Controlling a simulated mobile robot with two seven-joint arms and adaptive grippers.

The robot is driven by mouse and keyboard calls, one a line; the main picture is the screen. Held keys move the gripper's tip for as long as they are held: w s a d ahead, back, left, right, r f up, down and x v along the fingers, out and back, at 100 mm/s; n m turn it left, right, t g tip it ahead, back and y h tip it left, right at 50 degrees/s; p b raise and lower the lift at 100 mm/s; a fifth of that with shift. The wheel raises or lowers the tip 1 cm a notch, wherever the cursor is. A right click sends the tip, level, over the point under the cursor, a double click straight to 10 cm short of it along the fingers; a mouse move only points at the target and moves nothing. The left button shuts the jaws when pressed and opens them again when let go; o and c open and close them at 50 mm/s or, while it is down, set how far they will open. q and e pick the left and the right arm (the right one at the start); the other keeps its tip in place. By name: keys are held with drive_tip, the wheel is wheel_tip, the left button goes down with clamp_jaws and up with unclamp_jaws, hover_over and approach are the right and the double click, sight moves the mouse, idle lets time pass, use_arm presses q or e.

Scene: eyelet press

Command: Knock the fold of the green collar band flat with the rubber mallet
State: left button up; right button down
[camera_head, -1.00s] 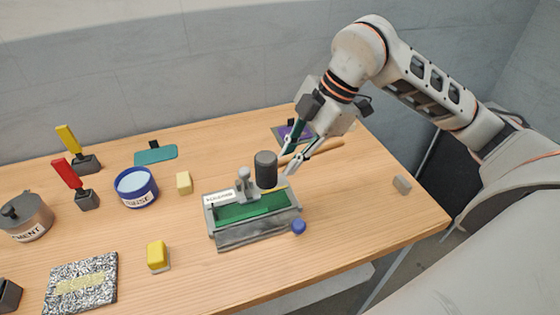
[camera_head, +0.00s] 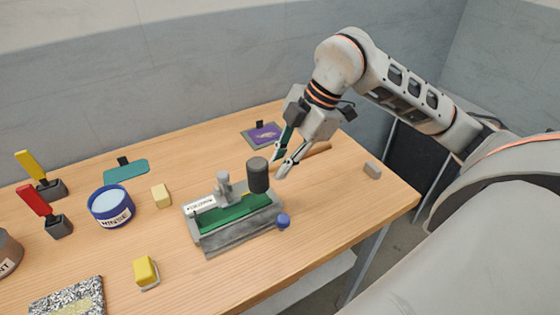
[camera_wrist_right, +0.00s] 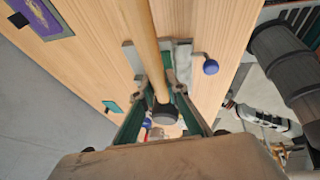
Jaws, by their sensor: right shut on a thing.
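The rubber mallet has a dark cylindrical head (camera_head: 258,175) and a pale wooden handle (camera_head: 315,152). My right gripper (camera_head: 279,165) is shut on the handle close behind the head. The head appears over the back right of the grey press tray (camera_head: 231,240); its exact height is unclear. The green band (camera_head: 240,211) lies lengthwise in the tray, its fold not clearly distinguishable. My left gripper is not in view.
A grey post (camera_head: 223,186) stands at the tray's back edge, left of the mallet head. A blue knob (camera_head: 283,220) sits at its right end. The table's front right is clear.

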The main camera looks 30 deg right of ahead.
drive_tip(key=shift+f+b, duration=1.9)
drive_tip(key=shift+f, duration=1)
drive_tip(key=shift+r, duration=0.1)
drive_tip(key=shift+r+p, duration=1.1)
drive_tip(key=shift+r, duration=0.35)
